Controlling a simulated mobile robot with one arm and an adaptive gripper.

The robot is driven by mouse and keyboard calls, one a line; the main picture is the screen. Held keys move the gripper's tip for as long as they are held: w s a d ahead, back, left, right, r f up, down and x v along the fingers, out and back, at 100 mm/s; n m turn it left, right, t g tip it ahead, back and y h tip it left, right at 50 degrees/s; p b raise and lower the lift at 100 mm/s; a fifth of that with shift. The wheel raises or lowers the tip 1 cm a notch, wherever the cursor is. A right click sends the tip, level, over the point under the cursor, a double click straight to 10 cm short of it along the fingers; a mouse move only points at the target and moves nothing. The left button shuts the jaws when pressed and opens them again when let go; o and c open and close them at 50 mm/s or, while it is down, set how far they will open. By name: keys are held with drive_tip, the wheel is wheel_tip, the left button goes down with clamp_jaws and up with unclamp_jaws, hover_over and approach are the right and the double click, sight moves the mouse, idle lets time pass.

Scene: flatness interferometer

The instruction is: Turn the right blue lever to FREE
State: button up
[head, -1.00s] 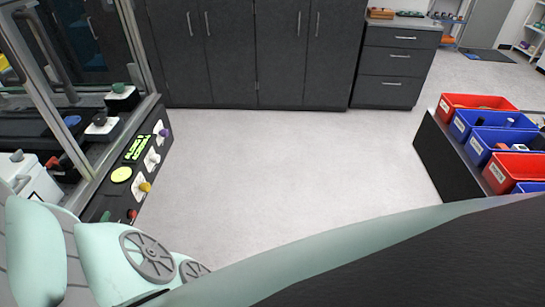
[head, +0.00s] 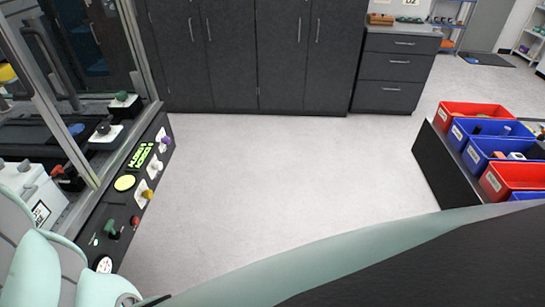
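The machine's front panel (head: 88,238) runs along the left. It carries a purple knob (head: 166,141), a white knob (head: 157,165), a yellow knob (head: 147,194), a red button (head: 135,220) and a green lever (head: 111,229). Inside the glazed frame, a dark knob (head: 103,127) sits on a white plate and a green knob (head: 122,96) stands behind it. A bluish round part (head: 75,129) shows partly behind a frame post. I cannot tell which part is the right blue lever, nor read any FREE mark. My gripper is not in view; my pale green arm parts fill the lower left.
A yellow disc (head: 124,183), a green display (head: 141,155) and a round gauge (head: 104,264) are on the panel. Dark cabinets (head: 240,60) line the back. Red and blue bins (head: 508,178) stand on a bench at right. The floor (head: 290,170) between is clear.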

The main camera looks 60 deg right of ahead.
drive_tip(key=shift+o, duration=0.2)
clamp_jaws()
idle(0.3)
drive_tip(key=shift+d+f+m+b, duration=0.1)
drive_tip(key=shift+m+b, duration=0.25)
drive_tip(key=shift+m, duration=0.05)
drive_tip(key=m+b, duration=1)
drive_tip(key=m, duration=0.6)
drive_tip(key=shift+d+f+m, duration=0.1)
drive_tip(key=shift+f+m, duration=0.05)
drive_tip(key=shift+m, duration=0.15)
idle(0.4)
